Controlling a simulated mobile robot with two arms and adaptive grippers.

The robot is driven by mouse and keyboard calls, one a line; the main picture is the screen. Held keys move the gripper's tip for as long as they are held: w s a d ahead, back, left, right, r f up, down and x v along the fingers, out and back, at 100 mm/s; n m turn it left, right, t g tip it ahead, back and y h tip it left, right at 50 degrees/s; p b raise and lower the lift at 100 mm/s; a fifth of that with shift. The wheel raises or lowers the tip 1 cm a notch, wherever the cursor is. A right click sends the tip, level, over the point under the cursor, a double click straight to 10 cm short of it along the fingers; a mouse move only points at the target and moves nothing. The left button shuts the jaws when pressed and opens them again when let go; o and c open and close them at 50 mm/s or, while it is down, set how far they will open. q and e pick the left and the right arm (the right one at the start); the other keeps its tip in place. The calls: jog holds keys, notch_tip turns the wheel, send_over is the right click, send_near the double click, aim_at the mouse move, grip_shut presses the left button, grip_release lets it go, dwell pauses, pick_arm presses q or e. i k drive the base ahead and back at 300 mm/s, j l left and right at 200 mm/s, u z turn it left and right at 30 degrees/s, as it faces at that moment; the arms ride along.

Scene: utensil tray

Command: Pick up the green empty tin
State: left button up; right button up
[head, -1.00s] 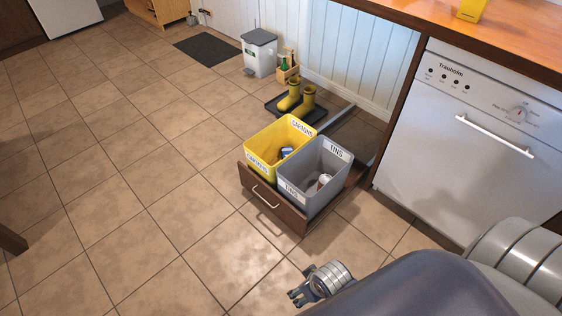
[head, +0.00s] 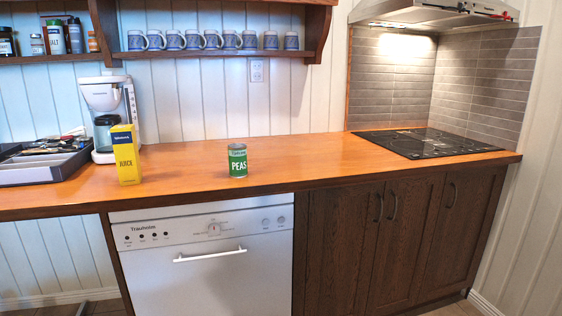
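The green tin (head: 238,161), labelled PEAS, stands upright on the wooden counter (head: 300,160), near its front edge above the white dishwasher. Its top edge is silver; whether it is empty cannot be seen from here. Neither of my grippers shows in the head view now.
A yellow juice carton (head: 126,154) stands left of the tin, in front of a white coffee maker (head: 103,108). A grey utensil tray (head: 40,172) lies at the far left. A black hob (head: 425,143) is at the right. The counter around the tin is clear.

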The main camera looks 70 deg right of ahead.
aim_at(238, 168)
jog(key=z, duration=2.1)
